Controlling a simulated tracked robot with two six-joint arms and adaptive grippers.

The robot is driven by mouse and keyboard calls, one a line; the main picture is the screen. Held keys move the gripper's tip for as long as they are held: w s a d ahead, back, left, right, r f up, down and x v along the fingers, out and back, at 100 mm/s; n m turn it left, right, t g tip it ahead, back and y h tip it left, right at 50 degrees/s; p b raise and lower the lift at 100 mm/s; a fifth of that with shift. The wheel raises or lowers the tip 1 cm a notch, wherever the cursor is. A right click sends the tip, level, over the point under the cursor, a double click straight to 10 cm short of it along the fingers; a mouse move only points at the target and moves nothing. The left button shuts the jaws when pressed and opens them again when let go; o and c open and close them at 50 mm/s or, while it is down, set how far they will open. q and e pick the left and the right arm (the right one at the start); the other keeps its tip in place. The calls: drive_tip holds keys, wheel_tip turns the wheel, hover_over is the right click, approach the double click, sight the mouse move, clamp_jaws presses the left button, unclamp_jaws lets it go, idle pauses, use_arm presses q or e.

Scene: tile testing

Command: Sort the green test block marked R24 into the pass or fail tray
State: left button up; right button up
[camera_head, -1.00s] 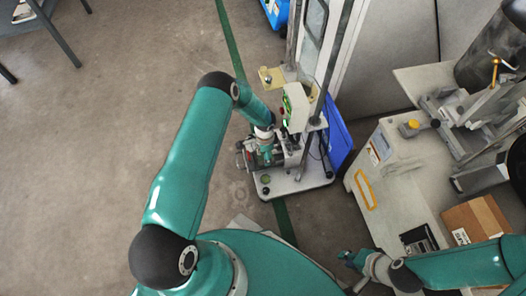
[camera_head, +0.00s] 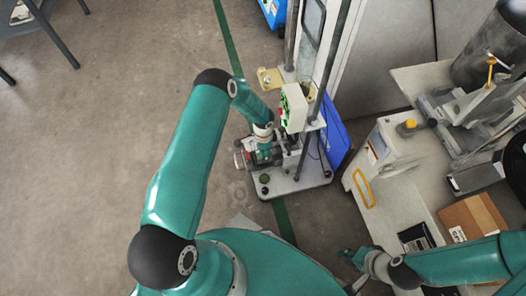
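No block with a readable R24 mark shows, and I cannot make out a pass or fail tray. My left arm reaches forward to a small test machine (camera_head: 312,180) on the floor. My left gripper (camera_head: 258,157) is at the machine's left side, small and partly hidden by its own wrist. I cannot tell whether its fingers are open or whether they hold anything. My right gripper (camera_head: 347,258) is low in the view, beside the left edge of the light bench. Its fingers are dark and too small to read.
A light bench (camera_head: 398,198) on the right carries a cardboard box (camera_head: 472,216) and metal equipment (camera_head: 468,110). A blue panel or bin (camera_head: 338,138) stands behind the test machine, next to upright posts. The concrete floor (camera_head: 110,120) on the left is mostly clear.

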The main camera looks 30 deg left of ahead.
use_arm(q)
drive_tip(key=shift+r+p, duration=1.4)
drive_tip(key=shift+r, duration=1.35)
